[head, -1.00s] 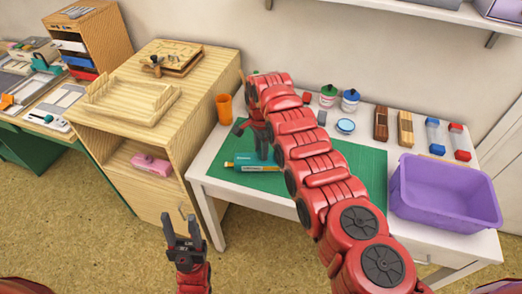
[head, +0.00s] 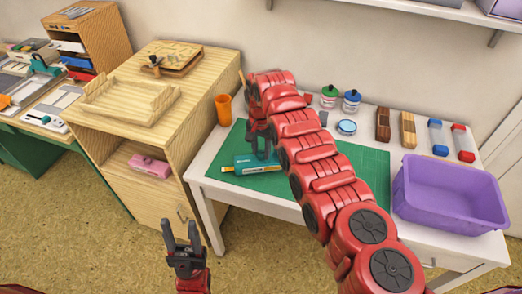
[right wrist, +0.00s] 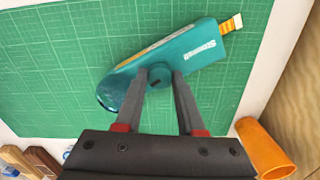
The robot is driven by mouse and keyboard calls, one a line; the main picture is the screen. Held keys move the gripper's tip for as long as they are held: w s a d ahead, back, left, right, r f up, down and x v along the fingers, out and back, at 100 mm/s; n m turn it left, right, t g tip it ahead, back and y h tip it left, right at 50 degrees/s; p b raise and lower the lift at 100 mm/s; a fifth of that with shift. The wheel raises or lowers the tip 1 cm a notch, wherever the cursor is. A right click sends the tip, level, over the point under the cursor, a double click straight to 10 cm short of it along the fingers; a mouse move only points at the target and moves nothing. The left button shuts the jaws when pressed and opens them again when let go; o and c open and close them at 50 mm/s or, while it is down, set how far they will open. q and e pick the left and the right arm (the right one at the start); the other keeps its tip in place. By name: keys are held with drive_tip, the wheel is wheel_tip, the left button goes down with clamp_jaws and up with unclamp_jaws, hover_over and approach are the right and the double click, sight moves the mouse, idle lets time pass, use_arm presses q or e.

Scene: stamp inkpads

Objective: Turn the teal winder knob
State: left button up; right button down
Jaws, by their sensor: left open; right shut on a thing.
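A teal hand-held device (head: 243,162) with white lettering lies on the green cutting mat. In the right wrist view, the teal body (right wrist: 196,48) lies slantwise, with an orange-and-white tip at its upper right end. Its round teal knob (right wrist: 158,76) is between the fingertips of my right gripper (right wrist: 160,74), which is shut on it. In the head view, my right gripper (head: 262,154) reaches down onto the device, and the knob is hard to make out there. My left gripper (head: 181,224) is open and empty over the floor, in front of the wooden cabinet.
The mat (head: 360,165) is bare right of my right arm. An orange cup (head: 223,108) stands at the table's left, near the device. A purple bin (head: 450,198) sits at the right. Pots, stamps and bottles line the back.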

idle(0.9)
drive_tip(key=c, duration=0.5)
unclamp_jaws()
wheel_tip(320, 180, up, 9)
drive_tip(key=shift+f+b, duration=0.15)
drive_tip(key=shift+b, duration=0.4)
wheel_tip(320, 180, up, 8)
drive_tip(key=f+p, duration=0.1)
drive_tip(key=p, duration=0.5)
hover_over(261, 153)
drive_tip(key=shift+r+p, duration=0.8)
drive_tip(key=shift+r, duration=0.1)
